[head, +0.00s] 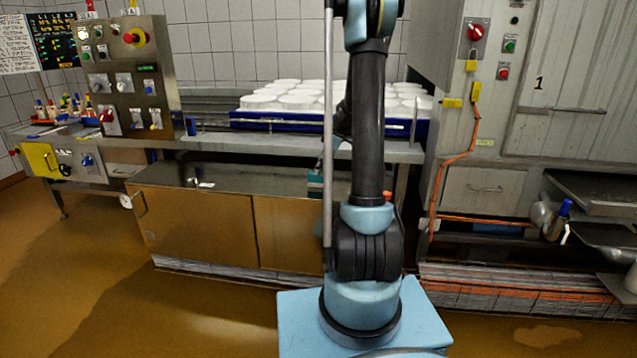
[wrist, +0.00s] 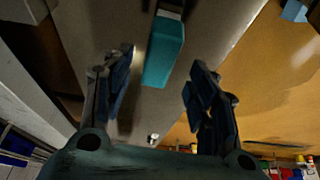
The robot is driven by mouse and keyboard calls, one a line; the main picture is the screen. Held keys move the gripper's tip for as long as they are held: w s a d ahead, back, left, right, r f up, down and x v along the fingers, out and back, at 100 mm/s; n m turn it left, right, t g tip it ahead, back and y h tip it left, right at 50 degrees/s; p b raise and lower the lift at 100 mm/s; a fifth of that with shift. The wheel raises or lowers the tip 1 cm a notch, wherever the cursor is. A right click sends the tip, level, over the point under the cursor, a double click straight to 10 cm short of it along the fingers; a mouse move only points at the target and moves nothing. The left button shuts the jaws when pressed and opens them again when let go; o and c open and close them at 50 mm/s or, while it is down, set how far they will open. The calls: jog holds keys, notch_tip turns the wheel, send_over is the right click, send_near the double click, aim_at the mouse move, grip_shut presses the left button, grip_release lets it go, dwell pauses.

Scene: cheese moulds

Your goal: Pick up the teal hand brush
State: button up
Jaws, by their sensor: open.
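The teal hand brush (wrist: 164,52) lies on the grey steel counter (wrist: 215,25) in the wrist view, beyond my fingertips and roughly between their lines. A paler part shows at its far end, near the top edge. In the head view a teal piece of it (head: 315,184) shows on the low counter (head: 250,180), partly hidden by my arm and a pole. My gripper (wrist: 161,60) is open and empty, its two dark fingers apart on either side of the brush in the picture. I see no contact. In the head view my gripper is mostly hidden behind my arm.
A small white-and-dark item (head: 205,184) lies on the low counter. Above it, a shelf carries a blue tray (head: 270,125) of white moulds (head: 285,100). A control cabinet (head: 125,75) stands at left, a steel machine (head: 560,90) at right. Floor in front is clear.

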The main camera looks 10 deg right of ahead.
aim_at(318, 176)
jog(key=shift+x, duration=2.65)
jog(key=shift+d, duration=0.15)
jog(key=c, duration=1.2)
